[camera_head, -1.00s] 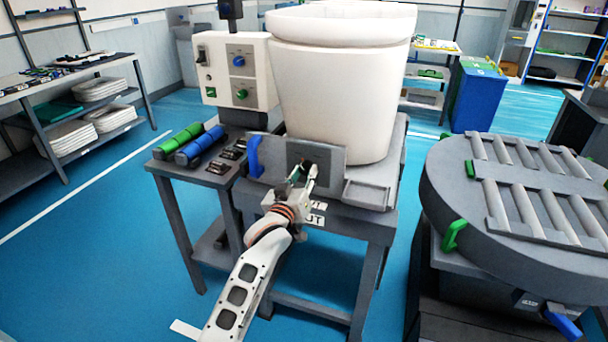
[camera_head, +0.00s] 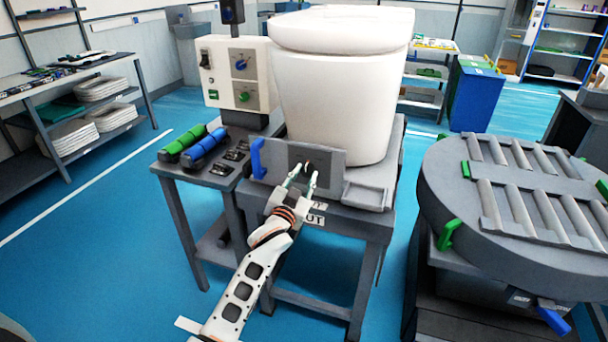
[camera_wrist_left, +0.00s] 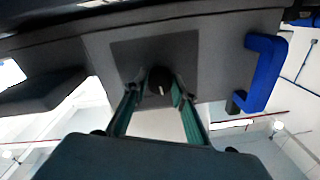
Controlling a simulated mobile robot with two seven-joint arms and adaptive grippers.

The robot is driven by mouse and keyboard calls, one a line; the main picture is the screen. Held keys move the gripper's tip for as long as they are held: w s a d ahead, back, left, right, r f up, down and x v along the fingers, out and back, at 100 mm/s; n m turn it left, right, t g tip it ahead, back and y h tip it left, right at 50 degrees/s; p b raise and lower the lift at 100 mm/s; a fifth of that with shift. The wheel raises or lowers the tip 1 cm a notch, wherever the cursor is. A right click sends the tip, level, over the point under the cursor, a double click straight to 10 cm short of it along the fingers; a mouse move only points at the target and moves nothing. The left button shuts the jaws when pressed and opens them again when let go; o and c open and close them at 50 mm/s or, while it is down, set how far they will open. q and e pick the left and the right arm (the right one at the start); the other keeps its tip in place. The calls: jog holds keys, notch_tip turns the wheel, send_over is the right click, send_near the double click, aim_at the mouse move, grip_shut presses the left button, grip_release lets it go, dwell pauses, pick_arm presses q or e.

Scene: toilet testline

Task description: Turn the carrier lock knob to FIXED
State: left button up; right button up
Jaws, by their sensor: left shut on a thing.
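The carrier lock knob (camera_wrist_left: 158,88) is small, round and dark with a short pale mark, on a dark square plate in the left wrist view. In the head view the knob (camera_head: 308,166) is partly hidden on the grey front plate (camera_head: 333,160) below the white toilet (camera_head: 325,105). My left gripper (camera_head: 302,176) reaches it from the front, one finger on each side. In the wrist view its green-lined fingers (camera_wrist_left: 158,92) are shut on the knob. The FIXED marking cannot be read. My right gripper is not in view.
A blue handle (camera_head: 257,158) sticks out left of the knob, close to the fingers; a small grey tray (camera_head: 367,195) is to the right. A side table holds green (camera_head: 183,142) and blue (camera_head: 206,147) cylinders. A round roller table (camera_head: 437,195) stands at right.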

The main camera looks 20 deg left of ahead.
pick_arm(q)
jog(key=shift+m, duration=1)
jog(key=m, duration=0.2)
jog(key=shift+a+m+p, duration=0.1)
jog(key=shift+m+p, duration=0.3)
jog(key=m, duration=0.4)
jog(key=shift+h, duration=0.3)
jog(key=shift+m, duration=0.4)
jog(key=o, duration=1.1)
jog(key=shift+s, duration=0.1)
